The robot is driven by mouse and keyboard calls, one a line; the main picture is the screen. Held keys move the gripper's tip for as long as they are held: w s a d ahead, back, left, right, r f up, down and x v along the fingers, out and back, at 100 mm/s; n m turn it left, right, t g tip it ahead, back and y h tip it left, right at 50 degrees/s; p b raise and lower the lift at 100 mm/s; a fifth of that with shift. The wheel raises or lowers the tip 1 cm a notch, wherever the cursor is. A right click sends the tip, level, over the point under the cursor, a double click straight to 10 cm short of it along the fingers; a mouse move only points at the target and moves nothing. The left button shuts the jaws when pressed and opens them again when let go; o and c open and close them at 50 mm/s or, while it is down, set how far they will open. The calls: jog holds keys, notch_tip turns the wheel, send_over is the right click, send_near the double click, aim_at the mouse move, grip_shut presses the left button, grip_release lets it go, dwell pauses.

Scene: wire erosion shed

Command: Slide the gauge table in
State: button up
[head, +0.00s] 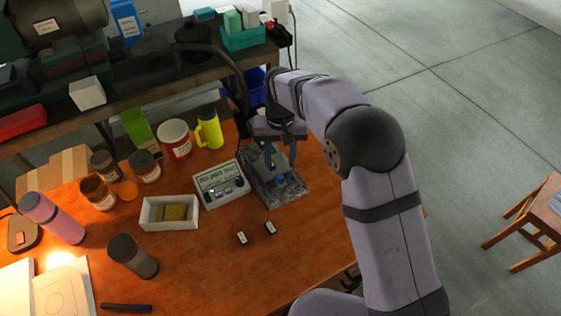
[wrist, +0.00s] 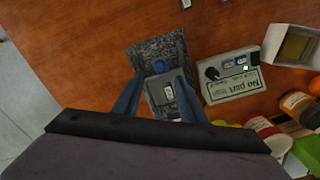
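The gauge has a speckled grey stone base (head: 291,194), which lies on the orange-brown bench; it also shows in the wrist view (wrist: 147,55). On it are a blue round knob or tip (wrist: 158,67) and a grey block, seemingly the gauge table (wrist: 165,98), with a small pale label. My gripper (head: 281,165) is over the gauge, pointing down. In the wrist view its two blue fingers (wrist: 160,76) stand apart on either side of the grey block. I cannot tell whether they touch it. My gripper's body hides the near end of the gauge.
A readout box (head: 221,184) stands close beside the gauge; its screen shows "No part" in the wrist view (wrist: 236,88). A white tray (head: 152,222) with a yellow block and a yellow bottle (head: 209,132) are further left.

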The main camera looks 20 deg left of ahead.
aim_at(280, 176)
jog(key=m+b, duration=0.1)
jog(key=m, duration=0.2)
jog(key=shift+m, duration=0.3)
jog(key=shift+f, duration=0.15)
jog(key=shift+f+p, duration=1)
jog(key=shift+f, duration=2.55)
grip_shut()
